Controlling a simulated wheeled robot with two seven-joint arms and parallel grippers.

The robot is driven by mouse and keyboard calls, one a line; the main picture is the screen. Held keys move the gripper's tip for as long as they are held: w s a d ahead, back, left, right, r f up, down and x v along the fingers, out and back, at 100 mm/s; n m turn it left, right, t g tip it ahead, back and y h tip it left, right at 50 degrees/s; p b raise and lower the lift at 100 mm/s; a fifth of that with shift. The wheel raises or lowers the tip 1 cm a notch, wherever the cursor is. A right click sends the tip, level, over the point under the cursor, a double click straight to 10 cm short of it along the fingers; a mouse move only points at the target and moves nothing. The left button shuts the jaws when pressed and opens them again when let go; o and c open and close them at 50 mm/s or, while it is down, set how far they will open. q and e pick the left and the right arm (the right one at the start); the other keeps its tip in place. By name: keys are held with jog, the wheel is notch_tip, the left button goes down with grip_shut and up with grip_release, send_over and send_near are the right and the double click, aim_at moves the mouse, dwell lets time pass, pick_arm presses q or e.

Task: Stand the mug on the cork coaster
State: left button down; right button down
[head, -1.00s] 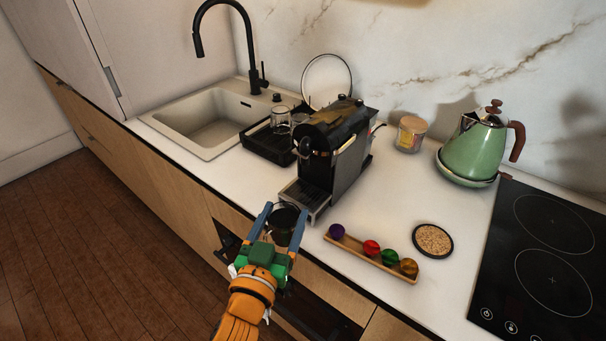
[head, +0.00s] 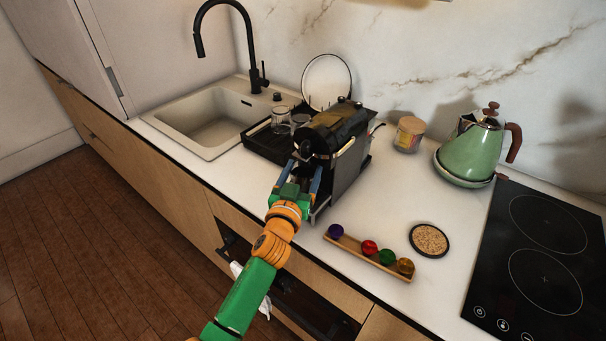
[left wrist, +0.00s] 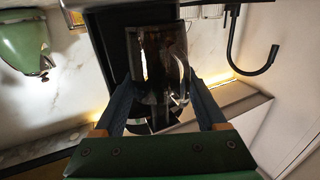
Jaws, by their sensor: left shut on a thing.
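The mug (left wrist: 152,62) looks dark and see-through in the left wrist view, with its handle on the right. My left gripper (head: 297,180) is shut on it, one finger on each side, at the front of the coffee machine. In the head view the gripper and the machine hide most of the mug, and I cannot tell whether it touches the drip tray. The round cork coaster (head: 429,240) with a dark rim lies bare on the counter, to the right of the gripper. My right gripper is not in view.
The black coffee machine (head: 342,155) stands close beside my gripper. A wooden holder (head: 352,252) with several coloured capsules lies between it and the coaster. A green kettle (head: 470,150), lidded jar (head: 409,134) and black hob (head: 535,255) are further right. White counter surrounds the coaster.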

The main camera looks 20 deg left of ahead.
pick_arm(q)
jog(key=shift+f, duration=0.5)
grip_release()
jog(key=shift+s+f, duration=0.1)
